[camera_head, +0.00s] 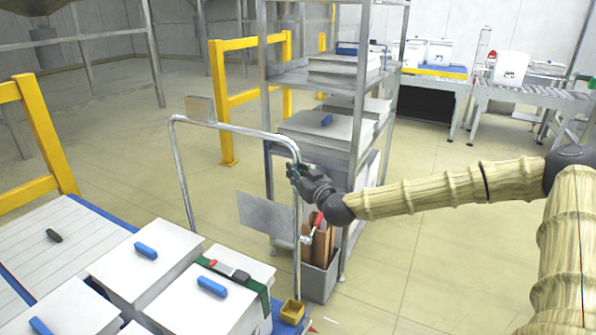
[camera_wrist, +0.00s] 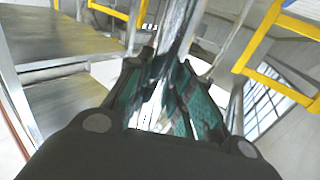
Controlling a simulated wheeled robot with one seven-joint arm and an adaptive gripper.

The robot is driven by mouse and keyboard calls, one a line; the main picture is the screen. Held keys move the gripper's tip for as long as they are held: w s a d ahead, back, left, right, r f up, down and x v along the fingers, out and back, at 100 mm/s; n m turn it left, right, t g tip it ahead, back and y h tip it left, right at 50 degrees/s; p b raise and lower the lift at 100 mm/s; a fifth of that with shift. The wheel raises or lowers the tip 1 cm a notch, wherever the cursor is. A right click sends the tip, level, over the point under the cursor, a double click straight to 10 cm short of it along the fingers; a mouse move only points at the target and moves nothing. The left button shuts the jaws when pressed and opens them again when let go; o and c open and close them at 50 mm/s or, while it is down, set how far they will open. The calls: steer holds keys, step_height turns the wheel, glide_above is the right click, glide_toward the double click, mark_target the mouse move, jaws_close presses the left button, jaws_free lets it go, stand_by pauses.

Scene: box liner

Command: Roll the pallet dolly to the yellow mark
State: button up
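The pallet dolly has a blue deck (camera_head: 100,213) at the lower left, loaded with white lidded boxes, and a bent metal tube handle (camera_head: 235,128) rising at its right end. My gripper (camera_head: 294,172) is at the right upright of this handle, just below its top bend. In the wrist view the metal tube (camera_wrist: 178,35) runs between the teal-padded fingers (camera_wrist: 172,80), which look closed around it. Exact pad contact is hard to see. I cannot make out a yellow floor mark in either view.
A metal shelf rack (camera_head: 358,110) stands right behind the handle, with a grey bin (camera_head: 320,280) at its foot. Yellow barriers (camera_head: 226,105) stand left and behind. A conveyor (camera_head: 520,92) is at the back right. Open floor (camera_head: 450,230) lies to the right.

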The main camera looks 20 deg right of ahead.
steer(key=o, duration=0.4)
steer(key=s, duration=0.8)
steer(key=s+d, duration=0.1)
steer(key=s, duration=0.3)
steer(key=shift+f, duration=0.1)
